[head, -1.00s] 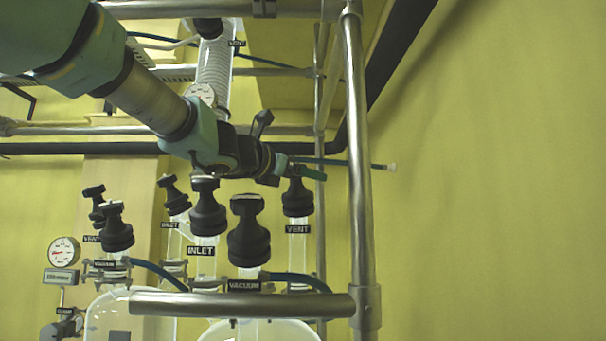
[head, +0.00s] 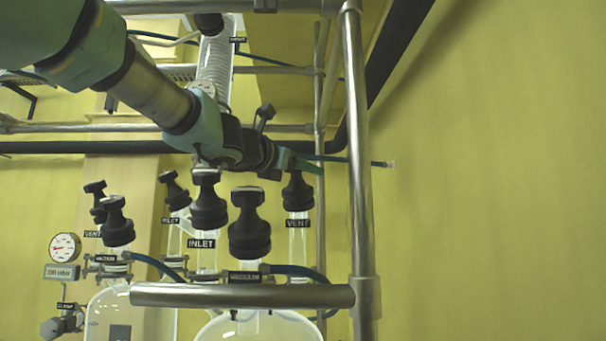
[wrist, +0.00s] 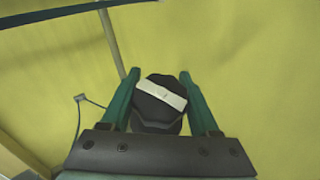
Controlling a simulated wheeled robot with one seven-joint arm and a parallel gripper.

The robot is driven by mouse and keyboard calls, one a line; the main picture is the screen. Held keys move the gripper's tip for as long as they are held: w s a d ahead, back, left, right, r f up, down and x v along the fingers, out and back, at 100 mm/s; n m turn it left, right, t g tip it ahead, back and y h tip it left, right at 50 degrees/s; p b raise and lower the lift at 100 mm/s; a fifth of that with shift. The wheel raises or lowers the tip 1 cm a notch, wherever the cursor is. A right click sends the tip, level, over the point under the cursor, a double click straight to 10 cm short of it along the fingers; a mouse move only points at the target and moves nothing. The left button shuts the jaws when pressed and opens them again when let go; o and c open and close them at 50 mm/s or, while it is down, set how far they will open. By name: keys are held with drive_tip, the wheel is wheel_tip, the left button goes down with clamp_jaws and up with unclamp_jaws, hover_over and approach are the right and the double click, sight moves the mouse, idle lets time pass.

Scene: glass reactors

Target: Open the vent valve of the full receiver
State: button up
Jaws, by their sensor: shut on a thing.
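The vent valve (head: 298,193) of the right-hand receiver is a black knob on a clear glass neck, above a "VENT" label (head: 298,223). My gripper (head: 300,166) has its green fingers around the top of this knob. In the wrist view the fingers (wrist: 160,88) are shut on the knob's two sides. The knob's top (wrist: 160,96) carries a white bar, which lies slanted between the fingers. The right receiver (head: 262,329) is a clear glass vessel at the bottom edge. Its fill level cannot be told.
Black inlet (head: 208,208) and vacuum (head: 249,232) knobs stand left of the vent knob. A second receiver (head: 118,318) with its own knobs is at left, beside a gauge (head: 65,247). A steel post (head: 357,170) stands close on the right, and a steel rail (head: 240,296) runs in front.

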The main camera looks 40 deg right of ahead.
drive_tip(key=n+t+b, duration=0.1)
drive_tip(key=b, duration=0.1)
drive_tip(key=n+t+b, duration=0.1)
drive_tip(key=b, duration=0.1)
drive_tip(key=shift+w+f+n+t, duration=0.15)
drive_tip(key=shift+f+n+t, duration=0.2)
drive_tip(key=shift+n+t, duration=0.05)
drive_tip(key=n+t+b, duration=0.1)
drive_tip(key=n+t+y+b, duration=0.1)
drive_tip(key=b, duration=0.1)
drive_tip(key=n+t+y+b, duration=0.1)
drive_tip(key=shift+w+a+r+n+t, duration=0.1)
drive_tip(key=shift+w+a+n+t, duration=0.05)
drive_tip(key=shift+w+n+t, duration=0.2)
drive_tip(key=n+t+y, duration=0.1)
drive_tip(key=n+t+y+b, duration=0.1)
drive_tip(key=n, duration=0.1)
drive_tip(key=n+t+y+b, duration=0.1)
drive_tip(key=shift+w+a+r+n, duration=0.15)
drive_tip(key=shift+a+r+n, duration=0.05)
drive_tip(key=shift+r+n, duration=0.1)
drive_tip(key=shift+w+a+n+t+y+p, duration=0.1)
drive_tip(key=shift+a+n+t+y+p, duration=0.1)
drive_tip(key=shift+n+t+y, duration=0.5)
drive_tip(key=shift+w+a+n+t+y+p, duration=0.1)
drive_tip(key=shift+n+t+y+p, duration=0.2)
drive_tip(key=shift+n+y, duration=0.65)
drive_tip(key=o, duration=1.4)
drive_tip(key=shift+y, duration=0.25)
